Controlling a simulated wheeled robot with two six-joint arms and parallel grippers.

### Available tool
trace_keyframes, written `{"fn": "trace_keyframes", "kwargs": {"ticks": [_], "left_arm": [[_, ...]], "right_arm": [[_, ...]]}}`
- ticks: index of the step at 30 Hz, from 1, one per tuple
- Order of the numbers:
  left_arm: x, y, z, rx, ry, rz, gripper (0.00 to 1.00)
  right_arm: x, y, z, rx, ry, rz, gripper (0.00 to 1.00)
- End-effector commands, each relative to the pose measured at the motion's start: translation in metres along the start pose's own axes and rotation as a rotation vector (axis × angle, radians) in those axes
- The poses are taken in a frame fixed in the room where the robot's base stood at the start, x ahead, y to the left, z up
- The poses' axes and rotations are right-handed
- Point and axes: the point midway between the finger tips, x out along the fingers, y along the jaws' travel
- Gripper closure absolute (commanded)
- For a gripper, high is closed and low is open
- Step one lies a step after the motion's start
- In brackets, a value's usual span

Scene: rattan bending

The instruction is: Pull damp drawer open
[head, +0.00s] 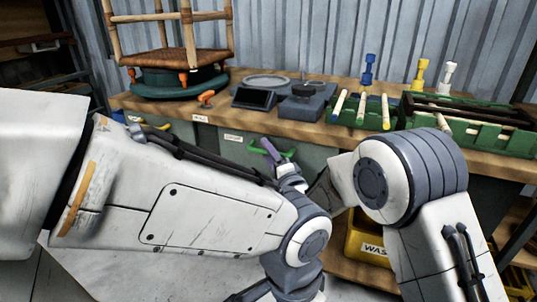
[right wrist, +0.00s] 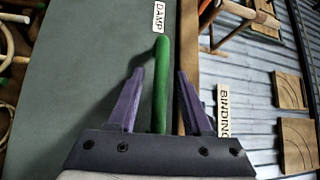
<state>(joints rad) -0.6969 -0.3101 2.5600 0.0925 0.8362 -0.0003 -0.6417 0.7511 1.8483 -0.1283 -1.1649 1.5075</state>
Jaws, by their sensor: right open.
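The damp drawer (head: 228,150) has a grey-green front below the worktop and looks closed. Its front fills much of the right wrist view (right wrist: 90,80), with a white DAMP label (right wrist: 158,18) near the end of its green bar handle (right wrist: 161,85). The handle also shows in the head view (head: 256,151). My right gripper (head: 268,147) is at the handle. In the right wrist view its purple fingers (right wrist: 159,88) are open, one on each side of the handle, with visible gaps. My left arm crosses the head view and hides part of the drawer front; its gripper jaws are not seen.
The wooden worktop (head: 236,108) holds a rattan stool frame (head: 170,58), grey devices (head: 304,100) and green racks (head: 470,120). A yellow drawer handle (head: 156,131) is to the left. A yellow bin (head: 368,245) stands below.

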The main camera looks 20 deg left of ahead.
Motion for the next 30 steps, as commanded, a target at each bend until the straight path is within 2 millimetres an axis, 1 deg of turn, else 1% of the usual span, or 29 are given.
{"fn": "trace_keyframes", "kwargs": {"ticks": [7, 8, 9, 11, 12, 30], "left_arm": [[0.0000, 0.0000, 0.0000, 0.000, 0.000, 0.000, 0.43], [0.0000, 0.0000, 0.0000, 0.000, 0.000, 0.000, 0.43], [0.0000, 0.0000, 0.0000, 0.000, 0.000, 0.000, 0.43], [0.0001, 0.0000, 0.0000, 0.000, 0.000, 0.000, 0.43], [0.0001, 0.0000, 0.0000, 0.000, 0.000, 0.000, 0.43], [0.0001, 0.0000, 0.0000, 0.000, 0.000, 0.000, 0.43]], "right_arm": [[0.0008, 0.0001, 0.0001, 0.000, 0.000, 0.001, 0.50], [0.0008, 0.0001, 0.0000, 0.000, 0.000, 0.001, 0.58], [0.0007, 0.0001, 0.0000, 0.000, 0.000, 0.001, 0.73], [0.0007, 0.0000, 0.0000, 0.000, 0.000, 0.001, 0.96], [0.0007, 0.0000, -0.0001, 0.000, 0.000, 0.001, 1.00], [0.0003, 0.0002, -0.0005, 0.000, 0.001, 0.001, 1.00]]}}
